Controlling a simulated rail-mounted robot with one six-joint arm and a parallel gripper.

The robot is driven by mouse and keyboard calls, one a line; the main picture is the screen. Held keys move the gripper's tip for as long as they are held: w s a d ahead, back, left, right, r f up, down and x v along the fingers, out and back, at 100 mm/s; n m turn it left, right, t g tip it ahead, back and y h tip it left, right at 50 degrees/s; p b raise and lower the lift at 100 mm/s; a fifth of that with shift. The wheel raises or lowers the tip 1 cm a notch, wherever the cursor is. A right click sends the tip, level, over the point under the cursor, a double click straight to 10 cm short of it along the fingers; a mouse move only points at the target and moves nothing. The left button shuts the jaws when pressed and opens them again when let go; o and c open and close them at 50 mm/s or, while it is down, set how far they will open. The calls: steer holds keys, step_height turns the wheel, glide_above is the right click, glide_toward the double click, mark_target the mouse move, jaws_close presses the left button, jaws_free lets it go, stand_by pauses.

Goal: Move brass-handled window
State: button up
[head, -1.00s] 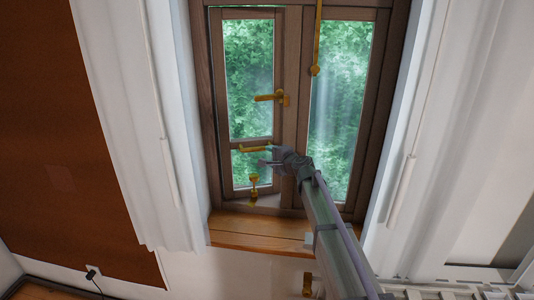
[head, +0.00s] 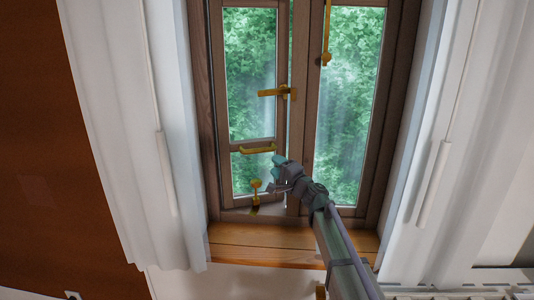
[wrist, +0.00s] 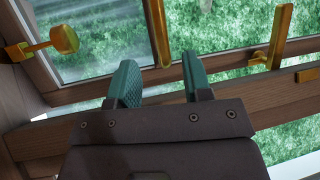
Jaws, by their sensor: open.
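The brown wooden window has a left sash (head: 283,125) that stands slightly ajar, with a narrow green gap along its right edge. A brass lever handle (head: 275,92) sits on its right stile. A brass pull bar (head: 258,149) is on the lower crossrail, and a brass knob (head: 256,188) is near the bottom. My gripper (head: 276,174) is open, just below and right of the pull bar. In the wrist view, a brass bar (wrist: 157,32) shows beyond and between the teal fingertips (wrist: 160,80); I cannot tell if they touch it.
A fixed right pane (head: 345,100) has a hanging brass rod (head: 327,35) beside it. The wooden sill (head: 250,240) lies below. White panels (head: 125,130) flank the window on the left and right. A brown wall (head: 60,180) is at far left.

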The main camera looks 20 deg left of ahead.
mark_target(260, 152)
steer(key=p+x, duration=0.2)
steer(key=x, duration=0.9)
steer(key=shift+d, duration=0.1)
jaws_close()
